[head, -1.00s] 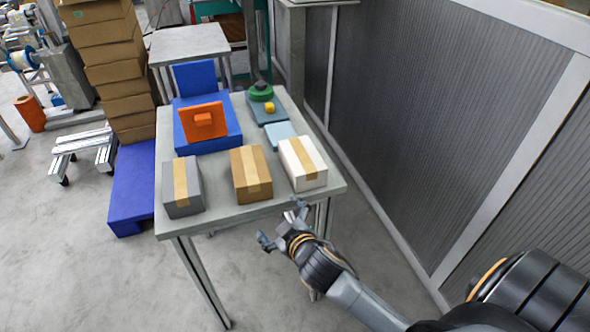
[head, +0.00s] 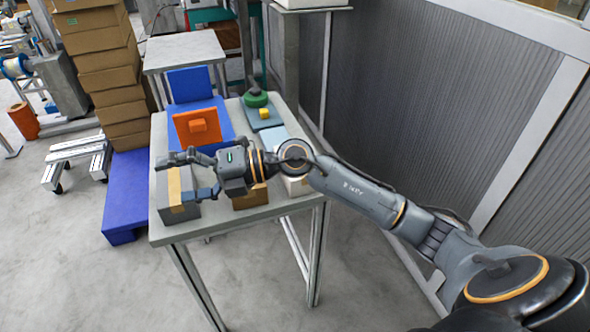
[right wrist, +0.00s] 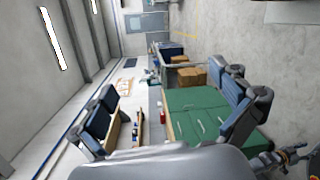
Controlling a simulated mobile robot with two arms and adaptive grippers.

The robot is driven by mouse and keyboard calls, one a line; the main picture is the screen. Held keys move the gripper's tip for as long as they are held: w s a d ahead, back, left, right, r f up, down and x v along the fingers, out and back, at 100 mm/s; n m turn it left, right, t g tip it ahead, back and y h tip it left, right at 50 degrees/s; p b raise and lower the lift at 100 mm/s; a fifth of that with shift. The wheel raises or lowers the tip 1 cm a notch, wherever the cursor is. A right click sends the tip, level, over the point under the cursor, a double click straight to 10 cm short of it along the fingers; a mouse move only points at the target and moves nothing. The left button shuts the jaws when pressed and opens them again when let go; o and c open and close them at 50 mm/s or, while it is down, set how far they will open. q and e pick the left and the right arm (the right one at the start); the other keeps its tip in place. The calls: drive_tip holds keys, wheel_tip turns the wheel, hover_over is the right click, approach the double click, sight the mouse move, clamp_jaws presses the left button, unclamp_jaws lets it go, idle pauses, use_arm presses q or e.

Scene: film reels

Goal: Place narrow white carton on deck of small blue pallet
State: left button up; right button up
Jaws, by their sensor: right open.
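The narrow white carton (head: 299,187) stands on the grey table in the head view, mostly hidden behind my right arm. A blue block-like piece, seemingly the small blue pallet (head: 226,130), lies farther back on the table; an orange piece (head: 196,126) stands on it. My right gripper (head: 178,178) is open and empty. In the picture it overlaps the grey carton (head: 170,205), left of the white carton; contact cannot be told. The right wrist view shows its spread fingers (right wrist: 172,115) with nothing between them. My left gripper is not in view.
A brown carton (head: 250,200) is partly hidden by my right gripper. A green reel (head: 255,99) and a yellow piece (head: 264,113) sit at the table's back right. Stacked cardboard boxes (head: 110,85) stand left, by a larger blue pallet (head: 126,195). A ribbed wall (head: 430,110) borders the right.

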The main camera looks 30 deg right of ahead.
drive_tip(key=w+d+f+g+h, duration=0.2)
drive_tip(key=d+h, duration=1.4)
drive_tip(key=d, duration=1.3)
drive_tip(key=shift+m, duration=0.4)
drive_tip(key=x, duration=0.7)
drive_tip(key=shift+w+d+f, duration=0.1)
drive_tip(key=shift+w+d, duration=0.1)
drive_tip(key=x, duration=0.4)
drive_tip(key=p+x, duration=0.1)
drive_tip(key=x, duration=0.1)
drive_tip(key=shift+d+f, duration=0.25)
drive_tip(key=shift+d, duration=0.1)
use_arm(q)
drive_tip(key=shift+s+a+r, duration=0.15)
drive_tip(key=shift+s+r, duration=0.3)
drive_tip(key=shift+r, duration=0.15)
use_arm(e)
drive_tip(key=shift+r, duration=0.1)
drive_tip(key=c, duration=1.5)
drive_tip(key=shift+o, duration=0.2)
